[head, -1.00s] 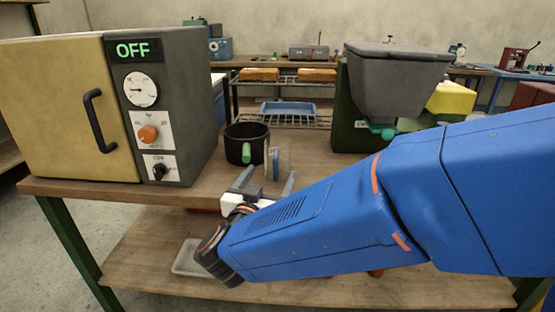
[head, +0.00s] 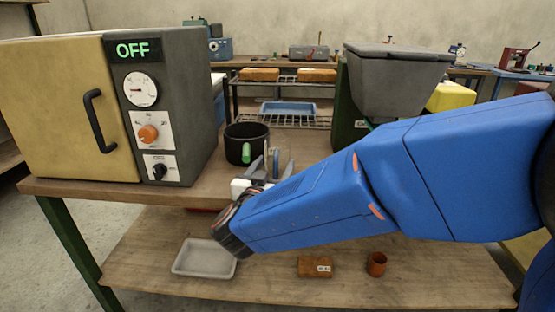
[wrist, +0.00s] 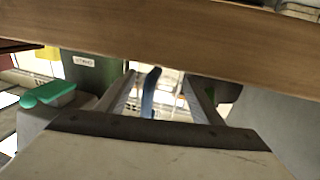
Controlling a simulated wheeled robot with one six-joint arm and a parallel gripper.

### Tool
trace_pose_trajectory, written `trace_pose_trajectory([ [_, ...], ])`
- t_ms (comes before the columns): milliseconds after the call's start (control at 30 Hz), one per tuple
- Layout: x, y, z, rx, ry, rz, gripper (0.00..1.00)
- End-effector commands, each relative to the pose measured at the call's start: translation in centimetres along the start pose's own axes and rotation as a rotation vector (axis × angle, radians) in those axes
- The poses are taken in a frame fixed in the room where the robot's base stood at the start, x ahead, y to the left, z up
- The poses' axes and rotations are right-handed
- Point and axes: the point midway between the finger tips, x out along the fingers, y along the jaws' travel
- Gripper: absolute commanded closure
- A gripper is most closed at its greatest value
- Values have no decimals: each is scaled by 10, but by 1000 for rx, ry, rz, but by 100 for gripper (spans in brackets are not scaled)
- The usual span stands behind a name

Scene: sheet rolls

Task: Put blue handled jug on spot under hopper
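The blue handled jug (head: 286,157) stands on the tabletop right of the black pot. It is small and partly covered by my gripper. Its blue handle (wrist: 150,92) shows in the wrist view as an upright strip between my fingers, apart from both. My gripper (head: 272,168) is open at the front of the jug, with one finger on each side of the handle. The grey hopper (head: 395,80) stands on a green frame (head: 345,120) at the right. My arm hides the spot under the hopper.
A black pot (head: 240,140) with a green handle stands just left of the jug. An oven (head: 190,110) with an OFF display fills the left. A wire rack (head: 290,121) with a blue tray is behind. A grey tray (head: 204,258) and a brown block lie on the lower shelf.

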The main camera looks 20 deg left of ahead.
Motion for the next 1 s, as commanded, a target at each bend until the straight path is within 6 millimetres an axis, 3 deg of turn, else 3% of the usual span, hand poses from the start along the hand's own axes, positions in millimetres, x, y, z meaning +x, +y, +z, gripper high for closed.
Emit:
trace_pose_trajectory([
  [33,0,0,0,0,0,0,52],
  [100,0,0,0,0,0,0,69],
  [167,0,0,0,0,0,0,79],
  [500,-1,0,-8,3,1,0,80],
  [667,-25,-1,-7,2,1,-4,80],
  [1000,-104,-1,-6,0,0,-5,80],
])
